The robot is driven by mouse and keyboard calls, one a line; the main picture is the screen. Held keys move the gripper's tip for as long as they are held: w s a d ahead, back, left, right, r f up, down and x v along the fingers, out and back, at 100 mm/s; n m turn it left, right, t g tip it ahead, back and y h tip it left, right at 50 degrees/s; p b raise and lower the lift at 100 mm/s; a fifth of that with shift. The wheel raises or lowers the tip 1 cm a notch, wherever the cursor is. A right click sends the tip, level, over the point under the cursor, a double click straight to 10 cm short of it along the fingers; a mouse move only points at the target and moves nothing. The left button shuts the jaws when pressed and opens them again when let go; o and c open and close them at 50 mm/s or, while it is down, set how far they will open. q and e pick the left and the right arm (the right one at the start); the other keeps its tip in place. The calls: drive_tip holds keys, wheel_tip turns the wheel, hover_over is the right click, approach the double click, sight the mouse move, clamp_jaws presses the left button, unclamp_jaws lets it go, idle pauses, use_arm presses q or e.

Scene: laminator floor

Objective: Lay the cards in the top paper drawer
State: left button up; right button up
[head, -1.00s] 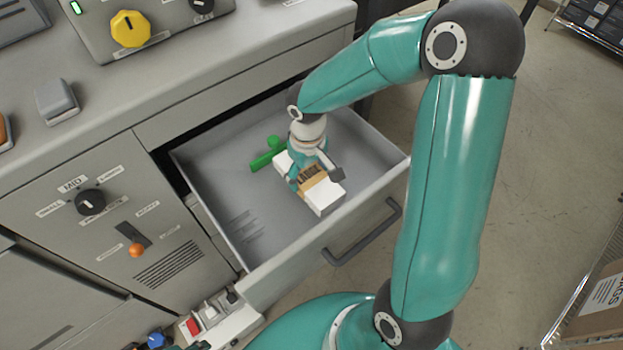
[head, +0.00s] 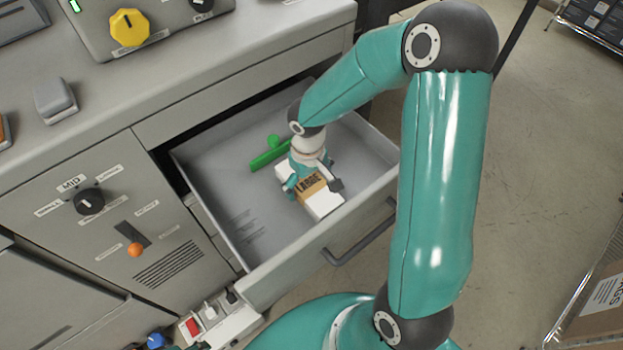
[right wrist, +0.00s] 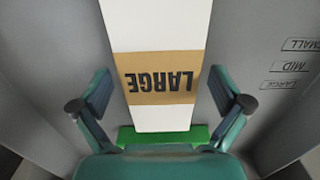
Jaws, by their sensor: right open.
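The top paper drawer (head: 359,225) is pulled open from the grey cabinet. The cards (head: 323,203) are a white stack with a tan band marked LARGE, lying inside the drawer. In the right wrist view the card stack (right wrist: 160,118) runs up the middle of the picture, with the band between my fingers. My right gripper (head: 309,187) is over the stack inside the drawer. In the right wrist view the right gripper (right wrist: 160,95) is open, one finger on each side of the stack, with gaps between. My left gripper is not in view.
A green guide (head: 268,157) stands in the drawer at one end of the stack. The drawer floor (head: 222,200) is bare at left, with size marks. The counter above holds a panel with a yellow knob (head: 130,27). A power strip (head: 218,320) lies below the drawer.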

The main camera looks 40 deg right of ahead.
sight(308, 183)
drive_tip(key=shift+r, duration=0.1)
wheel_tip(308, 183, up, 12)
drive_tip(key=shift+p, duration=0.4)
drive_tip(key=shift+r, duration=0.1)
idle(0.5)
